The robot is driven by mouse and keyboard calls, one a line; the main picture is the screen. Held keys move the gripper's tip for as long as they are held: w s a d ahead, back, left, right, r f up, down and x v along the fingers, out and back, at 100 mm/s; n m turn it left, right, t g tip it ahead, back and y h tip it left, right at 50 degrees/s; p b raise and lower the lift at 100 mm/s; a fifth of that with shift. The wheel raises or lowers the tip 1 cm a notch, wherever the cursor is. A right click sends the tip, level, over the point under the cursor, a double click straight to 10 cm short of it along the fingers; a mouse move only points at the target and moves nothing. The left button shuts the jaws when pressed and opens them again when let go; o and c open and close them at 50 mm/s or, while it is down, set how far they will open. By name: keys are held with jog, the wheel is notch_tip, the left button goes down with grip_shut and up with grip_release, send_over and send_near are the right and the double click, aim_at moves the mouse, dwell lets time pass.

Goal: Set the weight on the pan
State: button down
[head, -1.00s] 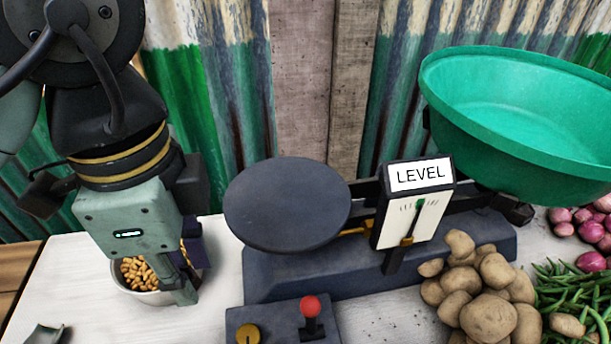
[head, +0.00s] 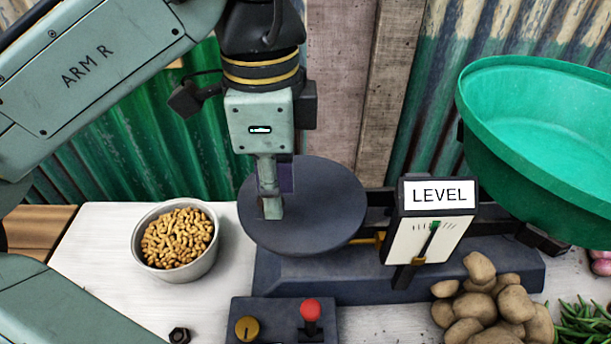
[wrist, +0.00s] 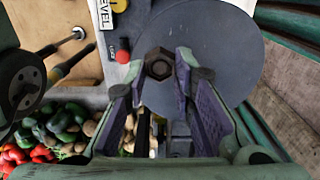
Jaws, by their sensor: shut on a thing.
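My gripper (head: 271,210) is over the left part of the dark round pan (head: 335,205) of the scale, pointing down. In the wrist view its fingertips (wrist: 160,68) are closed on a dark hexagonal weight (wrist: 159,64) with a round middle, and the pan (wrist: 222,55) fills the view behind it. In the head view the fingers hide the weight. I cannot tell whether the weight touches the pan. The scale's dial plate (head: 418,240) reads LEVEL, with its pointer near the green mark.
A metal bowl of nuts (head: 180,240) stands left of the scale. A dark hex piece (head: 179,335) lies at the table's front. A box with a red-knobbed lever (head: 310,310) is before the pan. A green basin (head: 540,130) and potatoes (head: 490,305) are at right.

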send_over(305, 196)
jog(key=shift+f+p, duration=0.3)
jog(key=shift+f, duration=1.75)
jog(key=shift+f, duration=0.1)
jog(key=c, duration=1.3)
grip_release()
jog(key=shift+c, duration=0.2)
notch_tip(305, 196, up, 12)
jog(key=p, duration=0.1)
